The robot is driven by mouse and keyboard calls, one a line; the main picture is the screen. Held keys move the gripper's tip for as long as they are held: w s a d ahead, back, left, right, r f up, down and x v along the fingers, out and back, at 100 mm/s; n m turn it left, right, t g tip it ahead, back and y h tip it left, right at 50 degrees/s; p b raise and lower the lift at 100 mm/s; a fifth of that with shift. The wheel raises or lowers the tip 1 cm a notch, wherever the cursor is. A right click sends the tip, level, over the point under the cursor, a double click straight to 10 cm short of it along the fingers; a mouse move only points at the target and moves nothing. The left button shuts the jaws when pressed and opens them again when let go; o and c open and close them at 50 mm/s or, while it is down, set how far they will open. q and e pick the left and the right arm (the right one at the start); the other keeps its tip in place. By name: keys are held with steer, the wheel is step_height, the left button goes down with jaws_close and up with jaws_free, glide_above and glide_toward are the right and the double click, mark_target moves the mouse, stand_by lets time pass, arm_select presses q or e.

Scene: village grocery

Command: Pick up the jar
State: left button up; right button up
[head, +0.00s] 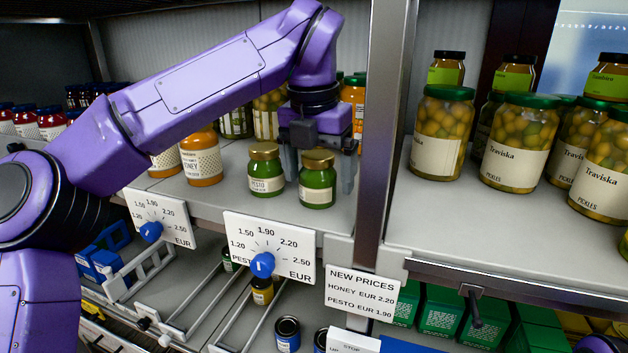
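Two green pesto jars with gold lids stand upright near the front edge of the left shelf. The right jar (317,188) is below my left gripper (319,172), and the left jar (265,170) with its PESTO label is beside it. My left gripper points down and is open. One finger is between the two jars and the other is to the right of the right jar. I cannot tell if either finger touches glass. My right gripper is not seen.
Honey jars (202,157) stand to the left, with more jars behind the gripper. A metal post (384,130) rises close on the right, before large pickle jars (515,143). Price dials (268,250) and a price sign (361,294) hang below the shelf edge.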

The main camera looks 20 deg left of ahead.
arm_select(q)
steer(key=c, duration=1.5)
steer(key=shift+o, duration=0.2)
steer(key=shift+r, duration=0.1)
